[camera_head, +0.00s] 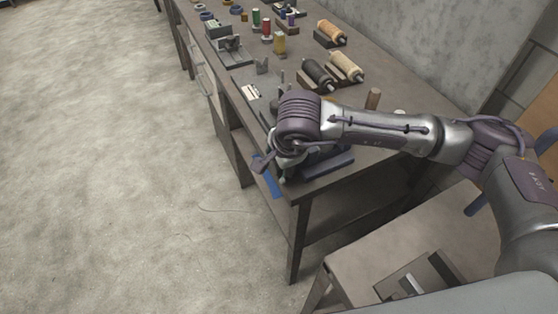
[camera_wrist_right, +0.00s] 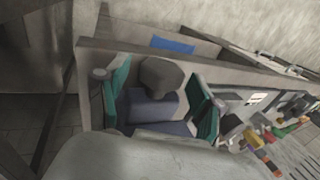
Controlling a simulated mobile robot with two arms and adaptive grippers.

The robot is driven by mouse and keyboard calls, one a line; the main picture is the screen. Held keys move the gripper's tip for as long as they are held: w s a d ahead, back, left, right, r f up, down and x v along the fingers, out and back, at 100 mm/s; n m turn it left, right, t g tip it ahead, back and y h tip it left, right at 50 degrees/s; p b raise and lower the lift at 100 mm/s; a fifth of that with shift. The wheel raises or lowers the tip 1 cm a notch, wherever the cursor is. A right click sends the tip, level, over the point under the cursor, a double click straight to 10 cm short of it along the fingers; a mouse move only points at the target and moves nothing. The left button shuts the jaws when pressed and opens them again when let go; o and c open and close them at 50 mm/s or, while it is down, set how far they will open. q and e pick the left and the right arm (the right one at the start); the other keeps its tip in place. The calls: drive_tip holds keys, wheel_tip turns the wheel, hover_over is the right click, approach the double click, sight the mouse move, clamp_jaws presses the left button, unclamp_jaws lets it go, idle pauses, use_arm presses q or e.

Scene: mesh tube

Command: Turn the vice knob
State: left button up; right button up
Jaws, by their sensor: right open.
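The vice (camera_wrist_right: 150,108) shows in the right wrist view as a blue-purple body with a grey rounded knob (camera_wrist_right: 160,75) on it. In the head view part of the blue-purple vice (camera_head: 328,164) shows at the near end of the workbench, mostly behind my right arm. My right gripper (camera_wrist_right: 158,92) is open, with one green-padded finger on each side of the knob. Gaps show between the fingers and the knob. In the head view my right gripper (camera_head: 271,170) points down at the bench's near corner, and the knob is hidden. My left gripper is not in view.
The workbench (camera_head: 385,148) carries several spools (camera_head: 346,66) and small tools farther back. A blue item (camera_head: 268,181) shows by the bench's left edge. A lower table (camera_head: 375,245) stands at the near right. The floor (camera_head: 110,170) to the left is clear.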

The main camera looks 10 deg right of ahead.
drive_tip(key=shift+r, duration=0.1)
drive_tip(key=v, duration=1.2)
